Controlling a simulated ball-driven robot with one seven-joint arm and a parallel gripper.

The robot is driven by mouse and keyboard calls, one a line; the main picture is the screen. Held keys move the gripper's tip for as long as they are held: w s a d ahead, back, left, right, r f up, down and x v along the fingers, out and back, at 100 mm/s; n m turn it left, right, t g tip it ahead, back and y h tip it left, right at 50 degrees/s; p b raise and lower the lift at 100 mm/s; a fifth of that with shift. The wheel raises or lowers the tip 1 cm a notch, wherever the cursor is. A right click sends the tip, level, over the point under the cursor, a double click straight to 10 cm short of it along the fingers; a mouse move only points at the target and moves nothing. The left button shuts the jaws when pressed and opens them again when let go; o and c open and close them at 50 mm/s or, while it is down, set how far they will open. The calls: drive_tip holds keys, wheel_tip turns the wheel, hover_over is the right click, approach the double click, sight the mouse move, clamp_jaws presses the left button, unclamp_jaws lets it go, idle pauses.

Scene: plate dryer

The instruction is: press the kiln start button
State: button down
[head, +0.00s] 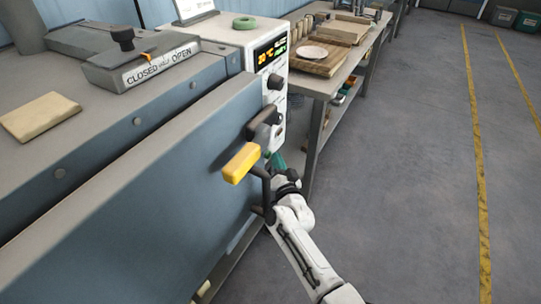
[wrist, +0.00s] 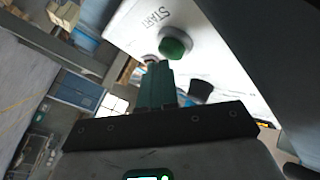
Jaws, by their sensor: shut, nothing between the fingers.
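The start button is a round green button (wrist: 175,46) on a white panel, beside the printed word START, in the wrist view. My gripper (wrist: 157,67) is shut and empty; its green fingers stand just below the button in the picture, and I cannot tell whether they touch it. In the head view my gripper (head: 274,160) is low at the kiln's right front, partly behind the yellow lever handle. The kiln's white control panel (head: 266,75) has a lit display and dark knobs. I cannot make out the start button in the head view.
A yellow handle (head: 241,163) on a dark lever sticks out from the kiln door (head: 150,190) close to my gripper. A workbench (head: 325,84) with wooden boards and a plate stands beyond the panel. The floor (head: 410,180) to the right is clear.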

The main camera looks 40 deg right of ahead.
drive_tip(key=shift+w+a+r, duration=0.25)
drive_tip(key=shift+w+a, duration=0.3)
drive_tip(key=shift+w, duration=0.05)
idle(0.4)
drive_tip(key=shift+s+d, duration=0.15)
drive_tip(key=shift+s, duration=0.1)
idle(0.4)
drive_tip(key=shift+s+d+f, duration=0.1)
drive_tip(key=shift+s+d, duration=0.25)
drive_tip(key=shift+s, duration=0.5)
drive_tip(key=shift+s+d+r, duration=0.1)
drive_tip(key=shift+s+d, duration=0.2)
drive_tip(key=shift+s, duration=0.55)
drive_tip(key=shift+s+d+f, duration=0.1)
drive_tip(key=shift+s+d, duration=0.25)
drive_tip(key=shift+s, duration=0.5)
drive_tip(key=shift+d, duration=0.1)
drive_tip(key=shift+s+f, duration=0.1)
drive_tip(key=shift+s, duration=0.05)
